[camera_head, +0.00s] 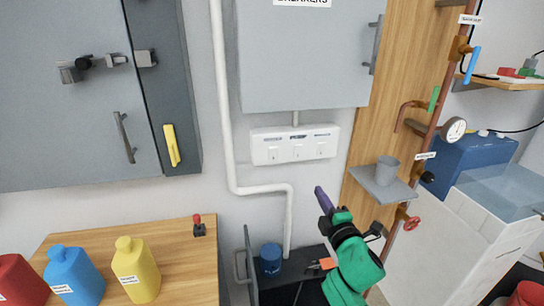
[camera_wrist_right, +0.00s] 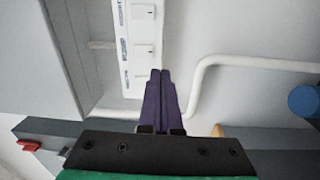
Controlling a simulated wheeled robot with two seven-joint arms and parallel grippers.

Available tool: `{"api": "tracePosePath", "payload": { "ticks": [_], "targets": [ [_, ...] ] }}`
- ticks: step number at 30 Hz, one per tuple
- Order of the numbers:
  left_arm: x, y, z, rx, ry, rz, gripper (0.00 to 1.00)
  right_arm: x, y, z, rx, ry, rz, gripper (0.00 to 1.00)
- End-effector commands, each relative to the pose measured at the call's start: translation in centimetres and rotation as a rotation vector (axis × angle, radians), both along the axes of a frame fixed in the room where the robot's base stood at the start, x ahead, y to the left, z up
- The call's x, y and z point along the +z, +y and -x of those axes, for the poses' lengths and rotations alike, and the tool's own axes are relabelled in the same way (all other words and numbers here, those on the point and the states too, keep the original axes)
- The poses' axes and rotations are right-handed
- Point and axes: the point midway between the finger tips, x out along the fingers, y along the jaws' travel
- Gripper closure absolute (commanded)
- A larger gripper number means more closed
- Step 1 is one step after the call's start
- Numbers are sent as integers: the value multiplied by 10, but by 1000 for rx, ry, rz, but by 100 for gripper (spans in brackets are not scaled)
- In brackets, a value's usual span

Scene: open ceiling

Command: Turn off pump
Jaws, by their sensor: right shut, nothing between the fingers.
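A white switch panel (camera_head: 296,145) with three rocker switches and small labels too small to read is on the wall below the breaker cabinet. In the right wrist view the panel (camera_wrist_right: 142,45) runs up and down above my fingertips. My right gripper (camera_head: 323,198) has purple fingers pressed together, pointing up toward the panel from below and to its right. In the wrist view the fingers (camera_wrist_right: 160,75) are shut and empty, their tips near the panel's lower end; I cannot tell if they touch it. No thing is clearly marked as the pump. My left gripper is not in view.
The grey cabinet labelled BREAKERS (camera_head: 305,60) hangs above the panel. A white pipe (camera_head: 225,120) runs down to its left. A small shelf with a grey cup (camera_head: 387,170), a gauge (camera_head: 453,129) and copper pipes are on the right. Bottles stand on a wooden table (camera_head: 190,255) at lower left.

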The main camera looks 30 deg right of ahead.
Motion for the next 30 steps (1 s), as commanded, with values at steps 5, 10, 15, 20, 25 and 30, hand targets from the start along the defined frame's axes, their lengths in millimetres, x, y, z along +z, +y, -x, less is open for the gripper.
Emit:
{"api": "tracePosePath", "payload": {
  "ticks": [5, 10, 15, 20, 25, 30],
  "targets": [
    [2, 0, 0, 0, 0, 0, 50, 39, 1, 9, -11, -50, 84, 100],
    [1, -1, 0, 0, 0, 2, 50, 39, 2, 9, -10, -51, 84, 100],
    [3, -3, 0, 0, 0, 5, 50, 39, 1, 5, -10, -51, 82, 100],
    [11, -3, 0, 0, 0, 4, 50, 45, -7, -16, -9, -52, 81, 100],
    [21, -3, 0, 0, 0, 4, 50, 50, -19, -51, -10, -52, 81, 100],
    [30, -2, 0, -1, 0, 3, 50, 54, -31, -86, -10, -52, 79, 100]
  ]
}}
